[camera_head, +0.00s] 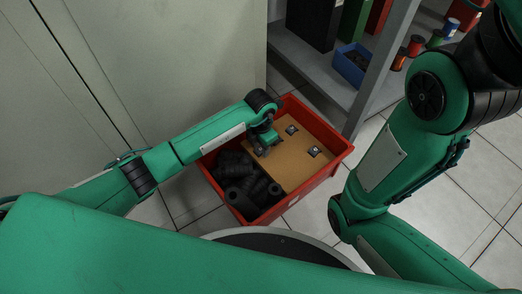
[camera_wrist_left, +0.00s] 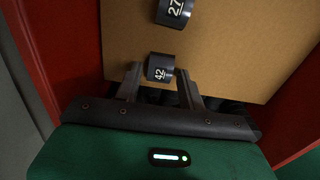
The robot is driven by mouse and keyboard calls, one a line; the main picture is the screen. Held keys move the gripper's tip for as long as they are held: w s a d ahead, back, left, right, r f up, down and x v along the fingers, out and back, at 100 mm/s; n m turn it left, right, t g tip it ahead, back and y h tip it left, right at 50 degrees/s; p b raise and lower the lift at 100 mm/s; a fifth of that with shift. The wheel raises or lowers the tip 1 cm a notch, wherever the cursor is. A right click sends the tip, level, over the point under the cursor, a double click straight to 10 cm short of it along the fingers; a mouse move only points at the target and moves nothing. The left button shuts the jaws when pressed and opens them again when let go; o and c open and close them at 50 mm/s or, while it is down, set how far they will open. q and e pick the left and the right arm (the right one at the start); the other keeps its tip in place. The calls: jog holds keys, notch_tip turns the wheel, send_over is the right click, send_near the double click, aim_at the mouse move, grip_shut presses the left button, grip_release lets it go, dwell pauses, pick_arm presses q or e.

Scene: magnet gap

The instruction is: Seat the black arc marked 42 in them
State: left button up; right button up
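The black arc marked 42 (camera_wrist_left: 160,67) lies on a brown cardboard sheet (camera_wrist_left: 230,45) in the left wrist view. My left gripper (camera_wrist_left: 160,69) is open, with one finger on each side of this arc and narrow gaps showing. In the head view my left gripper (camera_head: 265,146) is low over the cardboard sheet (camera_head: 286,165) in a red crate (camera_head: 330,166) and hides what is under it. A second black arc, marked 27 (camera_wrist_left: 173,11), lies farther up the sheet. My right arm is at the right; its gripper is out of view.
Black rounded parts (camera_head: 238,175) fill the crate's near left side. Two small dark pieces (camera_head: 291,129) (camera_head: 314,151) lie on the sheet. A grey shelf (camera_head: 310,62) with a blue bin (camera_head: 351,65) and spools stands behind; a pale cabinet (camera_head: 180,60) is at left.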

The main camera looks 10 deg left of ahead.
aim_at(261, 149)
pick_arm(q)
jog(key=c, duration=0.7)
jog(key=shift+r, duration=0.1)
notch_tip(261, 149, up, 5)
jog(key=p, duration=0.5)
